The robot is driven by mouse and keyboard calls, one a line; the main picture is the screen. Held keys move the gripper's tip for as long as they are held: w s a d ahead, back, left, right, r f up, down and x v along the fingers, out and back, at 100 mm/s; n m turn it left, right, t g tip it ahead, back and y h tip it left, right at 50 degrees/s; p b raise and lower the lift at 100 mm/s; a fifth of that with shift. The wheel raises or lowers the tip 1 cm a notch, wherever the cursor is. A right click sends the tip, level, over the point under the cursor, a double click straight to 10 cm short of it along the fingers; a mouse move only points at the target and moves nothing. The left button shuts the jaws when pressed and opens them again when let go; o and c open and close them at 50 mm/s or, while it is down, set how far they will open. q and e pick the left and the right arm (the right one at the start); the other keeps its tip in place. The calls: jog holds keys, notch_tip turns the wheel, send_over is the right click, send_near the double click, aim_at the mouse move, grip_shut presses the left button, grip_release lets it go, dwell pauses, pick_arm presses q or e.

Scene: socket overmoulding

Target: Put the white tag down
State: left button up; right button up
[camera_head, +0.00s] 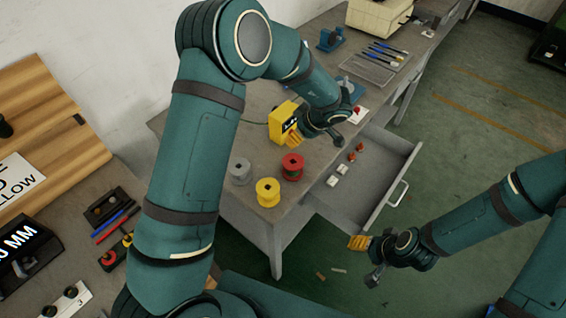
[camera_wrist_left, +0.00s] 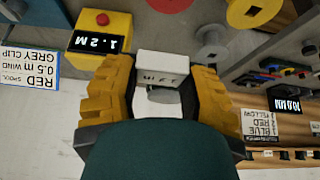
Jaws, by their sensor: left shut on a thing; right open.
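The white tag (camera_wrist_left: 162,68) sits between the two yellow fingers of my left gripper (camera_wrist_left: 162,85) in the left wrist view. It bears small dark print that I cannot read fully. The gripper is shut on it. In the head view my left gripper (camera_head: 296,138) is over the bench (camera_head: 228,203), beside a yellow box (camera_head: 281,122); the tag is not clear there. The box, with a red button and a "1.2 M" display, also shows in the wrist view (camera_wrist_left: 99,38). My right gripper (camera_head: 367,258) is open and empty, in front of the open drawer.
Grey (camera_head: 240,171), yellow (camera_head: 268,192) and red (camera_head: 292,167) spools stand on the bench near the left gripper. The open drawer (camera_head: 375,195) holds small white and red parts. A wire tray (camera_head: 368,69) and blue-handled tools lie farther back.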

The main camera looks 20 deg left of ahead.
pick_arm(q)
jog(key=shift+s+a+r, duration=0.15)
jog(key=shift+a+r, duration=0.2)
jog(key=shift+r, duration=0.05)
send_over(289, 159)
jog(key=d, duration=0.2)
notch_tip(289, 159, down, 5)
jog(key=f, duration=0.1)
jog(key=f+b, duration=0.1)
jog(key=f, duration=0.3)
jog(key=shift+s+b, duration=0.25)
jog(key=shift+b, duration=0.05)
jog(key=shift+r, duration=0.1)
jog(key=shift+a, duration=0.1)
jog(key=shift+f, duration=0.5)
jog(key=shift+f, duration=0.1)
